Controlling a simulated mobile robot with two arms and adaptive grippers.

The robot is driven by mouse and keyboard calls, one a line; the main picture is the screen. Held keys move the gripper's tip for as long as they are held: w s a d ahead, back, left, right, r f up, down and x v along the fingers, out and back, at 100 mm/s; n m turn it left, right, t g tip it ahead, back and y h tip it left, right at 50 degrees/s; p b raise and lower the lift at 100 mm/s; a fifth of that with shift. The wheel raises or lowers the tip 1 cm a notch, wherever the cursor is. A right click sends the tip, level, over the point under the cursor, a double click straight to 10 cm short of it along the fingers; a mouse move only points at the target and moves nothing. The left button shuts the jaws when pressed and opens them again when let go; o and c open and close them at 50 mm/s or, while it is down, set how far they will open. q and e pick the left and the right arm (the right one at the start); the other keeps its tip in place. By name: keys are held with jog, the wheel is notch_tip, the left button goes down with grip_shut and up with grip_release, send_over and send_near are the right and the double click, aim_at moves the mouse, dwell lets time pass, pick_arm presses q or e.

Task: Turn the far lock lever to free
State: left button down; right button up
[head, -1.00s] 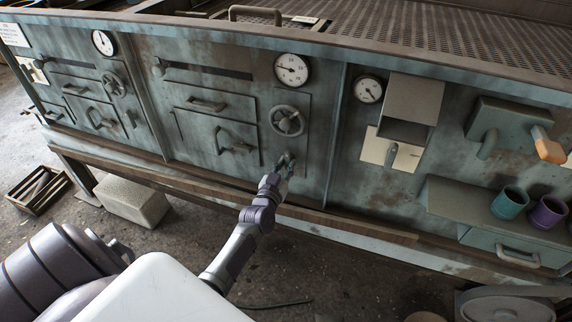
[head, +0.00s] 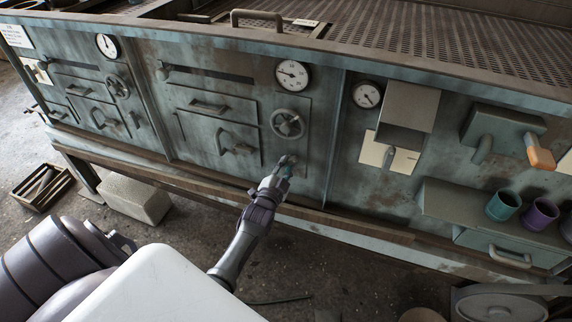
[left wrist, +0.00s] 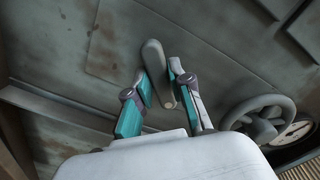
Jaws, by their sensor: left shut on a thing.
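A grey lock lever (left wrist: 153,62) with rounded ends stands out from the rusty blue-green panel in the left wrist view. My left gripper (left wrist: 168,95) has one finger on each side of it and is shut on it. In the head view the gripper (head: 287,163) is at the middle panel, just below a round handwheel (head: 287,123), and hides most of the lever. Another small lever (head: 133,119) shows on the panel further left, beside the other handwheel. My right gripper is not in view.
A gauge (head: 292,75) sits above the handwheel. A hinged door handle (head: 234,147) juts out to the left of my gripper. A ledge (head: 330,220) runs below the panels. To the right are a box chute (head: 408,105) and a shelf with a teal cup (head: 503,205) and a purple cup (head: 540,213).

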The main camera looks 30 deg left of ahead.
pick_arm(q)
jog(key=m, duration=0.2)
jog(key=m+b, duration=0.1)
jog(key=m, duration=0.2)
jog(key=m+b, duration=0.1)
jog(key=m, duration=0.2)
jog(key=shift+w+r, duration=0.1)
jog(key=shift+r, duration=0.3)
jog(key=shift+m, duration=0.4)
jog(key=c, duration=1)
grip_release()
jog(key=shift+c, duration=0.2)
jog(key=shift+w+f, duration=0.1)
jog(key=shift+f, duration=0.1)
